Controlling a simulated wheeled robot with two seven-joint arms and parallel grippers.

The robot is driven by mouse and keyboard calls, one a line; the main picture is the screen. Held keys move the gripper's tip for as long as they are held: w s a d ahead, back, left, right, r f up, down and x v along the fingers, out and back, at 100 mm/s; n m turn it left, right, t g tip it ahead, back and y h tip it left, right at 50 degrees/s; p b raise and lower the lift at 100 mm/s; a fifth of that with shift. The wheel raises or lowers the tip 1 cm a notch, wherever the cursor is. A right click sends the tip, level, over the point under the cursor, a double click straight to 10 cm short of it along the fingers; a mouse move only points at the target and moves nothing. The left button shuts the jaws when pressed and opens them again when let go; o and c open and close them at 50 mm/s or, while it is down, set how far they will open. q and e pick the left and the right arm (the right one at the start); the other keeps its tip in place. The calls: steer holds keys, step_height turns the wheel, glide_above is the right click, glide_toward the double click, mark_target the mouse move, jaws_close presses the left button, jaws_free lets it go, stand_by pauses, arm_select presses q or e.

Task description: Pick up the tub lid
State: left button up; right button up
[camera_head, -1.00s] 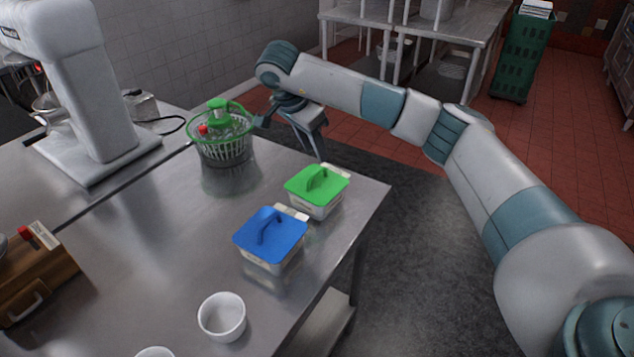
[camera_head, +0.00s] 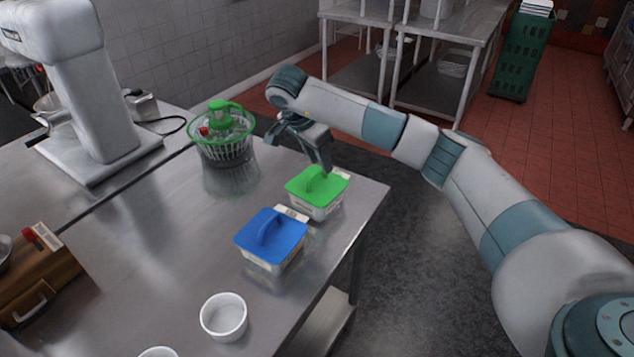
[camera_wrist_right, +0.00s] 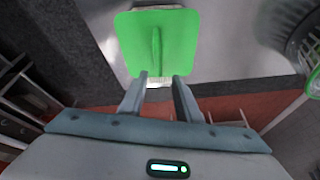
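A tub with a green lid (camera_head: 317,185) stands near the right edge of the steel table. A tub with a blue lid (camera_head: 271,236) stands just in front of it. Both lids sit on their tubs and have raised handles. My right gripper (camera_head: 299,150) is above and behind the green-lidded tub, apart from it and empty. In the right wrist view the green lid (camera_wrist_right: 155,45) lies ahead of the fingers, its handle roughly in line with the gap. The fingers (camera_wrist_right: 161,82) are open. My left gripper is not in view.
A salad spinner (camera_head: 222,135) with a green lid stands left of my right gripper. A white bowl (camera_head: 223,316) is at the front, a wooden box (camera_head: 40,280) at left and a stand mixer (camera_head: 75,95) behind. The table's middle is clear.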

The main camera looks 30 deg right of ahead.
mark_target(317, 180)
steer(key=shift+p+x, duration=0.6)
steer(key=shift+x, duration=1.05)
steer(key=shift+s, duration=0.1)
jaws_close()
